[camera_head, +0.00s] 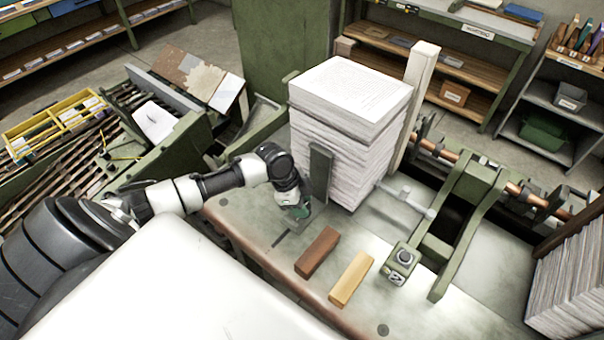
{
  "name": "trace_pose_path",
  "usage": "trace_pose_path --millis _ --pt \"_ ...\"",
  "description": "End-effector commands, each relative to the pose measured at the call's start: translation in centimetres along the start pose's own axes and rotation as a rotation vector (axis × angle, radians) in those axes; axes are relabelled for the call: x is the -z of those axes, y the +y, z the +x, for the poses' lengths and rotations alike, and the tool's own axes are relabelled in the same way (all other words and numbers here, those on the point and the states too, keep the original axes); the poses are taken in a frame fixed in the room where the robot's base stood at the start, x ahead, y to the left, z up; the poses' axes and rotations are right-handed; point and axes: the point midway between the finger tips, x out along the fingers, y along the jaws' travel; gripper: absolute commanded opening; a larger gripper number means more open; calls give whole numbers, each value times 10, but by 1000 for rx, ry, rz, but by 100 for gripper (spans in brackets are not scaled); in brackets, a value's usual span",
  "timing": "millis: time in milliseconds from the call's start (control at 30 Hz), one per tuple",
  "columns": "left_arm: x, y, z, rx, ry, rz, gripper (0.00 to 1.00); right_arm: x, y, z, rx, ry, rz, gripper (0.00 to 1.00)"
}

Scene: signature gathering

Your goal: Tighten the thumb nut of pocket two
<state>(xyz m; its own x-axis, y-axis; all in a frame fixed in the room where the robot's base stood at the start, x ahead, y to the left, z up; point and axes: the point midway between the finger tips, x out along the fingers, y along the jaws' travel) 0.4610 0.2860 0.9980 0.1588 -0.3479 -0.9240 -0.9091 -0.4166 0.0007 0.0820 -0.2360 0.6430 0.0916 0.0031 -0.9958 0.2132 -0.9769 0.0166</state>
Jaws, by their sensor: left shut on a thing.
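My left gripper (299,212) reaches in from the left and points down at the table, in front of the tall paper stack (345,150). It is shut on a small dark green piece, which looks like the thumb nut (304,211), at the foot of an upright grey-green plate (320,172). The plate stands against the stack's front left side. The fingers hide much of the nut, and I cannot tell how tight it sits. A dark slot (281,240) in the tabletop lies just in front of the gripper. My right gripper is not in view.
A dark brown block (317,252) and a light wooden block (351,279) lie in front of the gripper. A green machine frame (465,225) with a small box (401,260) stands to the right. Another paper stack (570,280) is at the far right. A pale post (415,100) rises behind the stack.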

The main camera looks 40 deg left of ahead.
Motion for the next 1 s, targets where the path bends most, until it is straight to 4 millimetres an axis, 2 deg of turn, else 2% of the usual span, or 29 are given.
trace_pose_path --millis 100,133,267,533,667,767,1000 --pt "0 -1 -1 3 -1 2 16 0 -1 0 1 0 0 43" --pt "0 -1 -1 3 -1 2 44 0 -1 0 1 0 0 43" --pt "0 -1 -1 2 0 1 64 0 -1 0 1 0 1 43" --pt "0 0 -1 1 0 0 65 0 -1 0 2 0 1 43" --pt "-1 -1 -9 4 1 0 65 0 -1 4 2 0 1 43" --pt "-2 -1 -24 5 -2 3 65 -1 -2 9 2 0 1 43" --pt "-2 -1 -73 6 -2 3 65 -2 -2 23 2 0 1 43"
